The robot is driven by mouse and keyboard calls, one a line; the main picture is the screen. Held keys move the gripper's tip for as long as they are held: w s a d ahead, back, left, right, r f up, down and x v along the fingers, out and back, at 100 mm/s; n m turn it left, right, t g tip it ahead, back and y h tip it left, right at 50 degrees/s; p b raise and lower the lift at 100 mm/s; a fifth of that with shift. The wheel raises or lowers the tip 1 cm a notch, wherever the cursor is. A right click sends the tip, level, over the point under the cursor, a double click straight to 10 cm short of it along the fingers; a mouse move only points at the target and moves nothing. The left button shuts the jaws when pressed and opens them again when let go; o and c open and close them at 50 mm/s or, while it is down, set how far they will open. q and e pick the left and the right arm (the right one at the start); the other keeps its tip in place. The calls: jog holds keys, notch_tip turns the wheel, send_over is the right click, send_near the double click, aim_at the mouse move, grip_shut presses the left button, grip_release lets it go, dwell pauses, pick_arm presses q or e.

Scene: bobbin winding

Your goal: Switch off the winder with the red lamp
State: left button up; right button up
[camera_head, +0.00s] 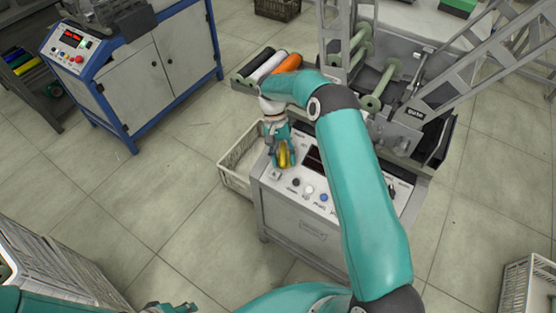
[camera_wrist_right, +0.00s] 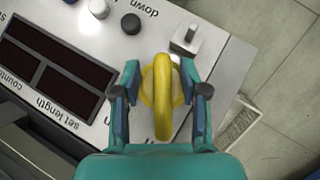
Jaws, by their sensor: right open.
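My right gripper (camera_head: 283,158) is over the control panel (camera_head: 318,198) of the near grey winder. In the right wrist view its two open fingers (camera_wrist_right: 161,103) stand on either side of a yellow rotary handle (camera_wrist_right: 162,88), with a gap on both sides. The handle also shows in the head view (camera_head: 284,157). The panel's display (camera_wrist_right: 50,72) is dark. No lit red lamp shows on the visible part of this panel; my arm hides some of it. My left gripper (camera_head: 172,307) shows only partly at the bottom edge; its opening is unclear.
A blue-framed cabinet (camera_head: 135,75) at upper left has a red-lit display (camera_head: 71,38) and a red button (camera_head: 79,59). A lever switch (camera_wrist_right: 187,38) and black knob (camera_wrist_right: 131,23) sit near the handle. A pale crate (camera_head: 236,172) stands left of the winder.

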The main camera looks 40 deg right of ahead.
jog(key=v, duration=1.1)
jog(key=shift+w+r, duration=0.25)
jog(key=shift+r, duration=0.1)
dwell(0.4)
